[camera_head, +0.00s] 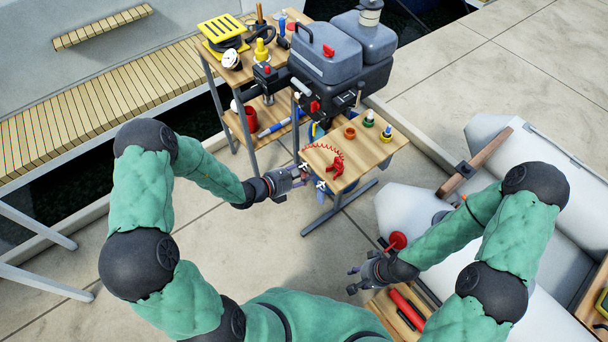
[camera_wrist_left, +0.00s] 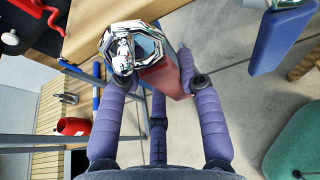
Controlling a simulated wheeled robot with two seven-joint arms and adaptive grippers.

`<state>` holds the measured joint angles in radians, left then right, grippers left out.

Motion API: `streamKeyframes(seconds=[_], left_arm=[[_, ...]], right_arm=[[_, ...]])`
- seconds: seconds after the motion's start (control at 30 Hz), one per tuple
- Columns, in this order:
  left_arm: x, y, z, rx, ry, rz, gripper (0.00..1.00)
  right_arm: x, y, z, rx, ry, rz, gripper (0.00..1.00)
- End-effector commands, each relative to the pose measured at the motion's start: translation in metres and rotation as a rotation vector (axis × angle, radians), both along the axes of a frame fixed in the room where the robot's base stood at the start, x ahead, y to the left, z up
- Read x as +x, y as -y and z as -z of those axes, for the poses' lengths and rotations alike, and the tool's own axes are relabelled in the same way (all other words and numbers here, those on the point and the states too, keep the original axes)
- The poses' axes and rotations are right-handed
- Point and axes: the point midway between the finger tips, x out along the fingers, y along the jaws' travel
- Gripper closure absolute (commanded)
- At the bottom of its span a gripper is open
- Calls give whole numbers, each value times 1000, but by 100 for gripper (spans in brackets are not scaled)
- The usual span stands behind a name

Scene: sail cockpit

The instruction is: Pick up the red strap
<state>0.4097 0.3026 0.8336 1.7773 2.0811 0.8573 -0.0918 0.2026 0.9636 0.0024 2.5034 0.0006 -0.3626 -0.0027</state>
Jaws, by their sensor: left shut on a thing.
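My left gripper (camera_head: 301,174) is at the left edge of the small wooden table. In the left wrist view its purple fingers (camera_wrist_left: 165,75) are closed around a dull red strap (camera_wrist_left: 165,80) with a shiny chrome fitting (camera_wrist_left: 130,45) at its end. The strap hangs between the fingers, beside the table edge; part of it is hidden by the fitting and fingers. In the head view the strap is too small to make out. My right gripper (camera_head: 353,280) is apart from the table, low near the grey boat, with its fingers spread and empty.
The small table (camera_head: 365,156) carries a red coiled cord (camera_head: 325,149), a red clip (camera_head: 337,167) and small bottles. A grey outboard motor (camera_head: 325,55) stands behind it. A shelf table (camera_head: 270,60) is at the back left. A grey inflatable boat (camera_head: 405,205) lies right.

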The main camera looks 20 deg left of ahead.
Motion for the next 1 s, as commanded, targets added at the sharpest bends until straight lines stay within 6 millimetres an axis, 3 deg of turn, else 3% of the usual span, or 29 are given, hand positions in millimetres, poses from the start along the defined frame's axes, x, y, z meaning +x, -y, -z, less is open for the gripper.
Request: streamKeyframes(seconds=[0.43,0.67,1.0], left_arm=[[0,0,-9,0,-1,0,96],[-30,-26,-7,-1,-3,-7,96],[-93,-74,-7,0,-4,-7,96]], right_arm=[[0,0,-11,0,0,0,60],[0,0,-20,0,0,0,60],[0,0,-38,0,0,0,60]])
